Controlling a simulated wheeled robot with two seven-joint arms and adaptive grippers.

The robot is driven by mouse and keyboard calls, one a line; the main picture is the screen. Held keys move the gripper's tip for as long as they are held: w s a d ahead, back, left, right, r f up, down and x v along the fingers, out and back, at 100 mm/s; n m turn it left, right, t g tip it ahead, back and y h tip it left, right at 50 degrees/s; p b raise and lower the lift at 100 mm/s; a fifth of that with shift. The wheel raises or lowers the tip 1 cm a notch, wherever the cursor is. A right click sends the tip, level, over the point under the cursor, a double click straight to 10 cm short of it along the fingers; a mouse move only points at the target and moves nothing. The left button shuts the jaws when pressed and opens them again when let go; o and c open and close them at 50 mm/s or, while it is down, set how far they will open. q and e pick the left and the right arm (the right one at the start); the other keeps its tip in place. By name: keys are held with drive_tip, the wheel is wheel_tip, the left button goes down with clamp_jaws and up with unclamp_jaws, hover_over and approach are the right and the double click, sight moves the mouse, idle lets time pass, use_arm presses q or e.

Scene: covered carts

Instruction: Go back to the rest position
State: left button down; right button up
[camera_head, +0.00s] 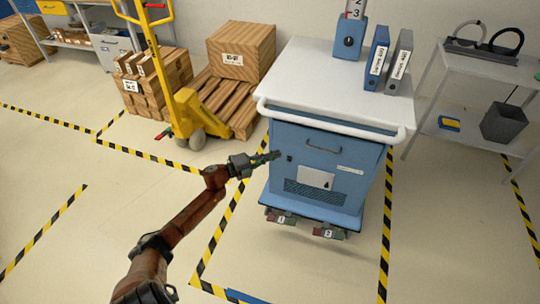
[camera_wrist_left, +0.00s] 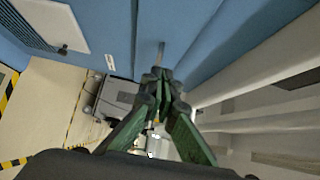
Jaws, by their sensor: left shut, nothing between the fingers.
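My left arm comes in from the lower left of the head view. Its gripper (camera_head: 268,157) is at the upper left of the blue front of the covered cart (camera_head: 318,165). In the left wrist view the green fingers of the left gripper (camera_wrist_left: 158,82) meet at their tips, shut and empty, with the cart's blue front (camera_wrist_left: 110,25) close by. I cannot tell from the head view whether the fingertips touch the cart. The cart has a white top (camera_head: 318,85) and a dark handle (camera_head: 323,146). My right gripper is not in view.
A yellow pallet jack (camera_head: 187,110) and a wooden pallet with boxes (camera_head: 242,52) stand at the back left. A grey shelf (camera_head: 490,70) stands at the right. Binders (camera_head: 376,60) stand on the cart top. The floor at the left is clear, with striped tape lines.

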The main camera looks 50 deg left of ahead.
use_arm(q)
drive_tip(key=shift+s+a, duration=0.15)
drive_tip(key=shift+s, duration=0.35)
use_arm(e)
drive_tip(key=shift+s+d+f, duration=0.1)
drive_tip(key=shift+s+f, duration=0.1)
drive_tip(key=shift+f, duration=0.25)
